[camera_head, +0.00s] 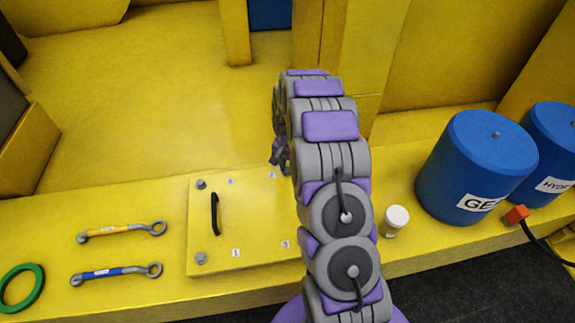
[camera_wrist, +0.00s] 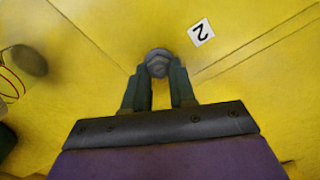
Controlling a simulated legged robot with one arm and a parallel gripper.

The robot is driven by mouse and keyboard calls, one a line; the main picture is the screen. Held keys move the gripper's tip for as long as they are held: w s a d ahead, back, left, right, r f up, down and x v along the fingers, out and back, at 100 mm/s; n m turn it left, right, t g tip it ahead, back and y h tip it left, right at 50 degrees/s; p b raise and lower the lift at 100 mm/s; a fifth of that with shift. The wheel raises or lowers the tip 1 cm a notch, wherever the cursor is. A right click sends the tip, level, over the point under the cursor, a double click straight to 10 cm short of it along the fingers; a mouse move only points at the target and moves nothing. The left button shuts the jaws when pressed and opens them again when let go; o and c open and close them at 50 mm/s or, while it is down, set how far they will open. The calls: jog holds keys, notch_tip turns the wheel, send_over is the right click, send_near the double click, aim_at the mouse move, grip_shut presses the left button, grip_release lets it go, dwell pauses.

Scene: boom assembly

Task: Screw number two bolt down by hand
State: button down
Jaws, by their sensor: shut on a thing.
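The number two bolt (camera_wrist: 157,56) is a grey hex head in the wrist view, beside a white label marked 2 (camera_wrist: 201,32) on the yellow plate (camera_wrist: 150,25). My gripper (camera_wrist: 158,72) is shut on the bolt head, one finger on each side. In the head view, my gripper (camera_head: 279,160) is at the back right corner of the plate (camera_head: 250,215), partly behind my arm. The bolt cannot be made out there. Two other bolts show at the plate's left corners, one at the back (camera_head: 201,184) and one at the front (camera_head: 200,258).
A black handle (camera_head: 214,214) stands on the plate. Two wrenches, yellow (camera_head: 121,231) and blue (camera_head: 115,272), and a green ring (camera_head: 22,289) lie left. A white-capped jar (camera_head: 396,218), blue drums (camera_head: 477,165) (camera_head: 550,150) and a red connector (camera_head: 516,215) with black cable are right.

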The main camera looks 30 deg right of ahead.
aim_at(288, 169)
jog(key=shift+w+r, duration=0.1)
jog(key=shift+r, duration=0.05)
jog(key=c, duration=0.9)
grip_release()
notch_tip(288, 169, up, 17)
jog(key=shift+r, duration=0.1)
dwell(0.3)
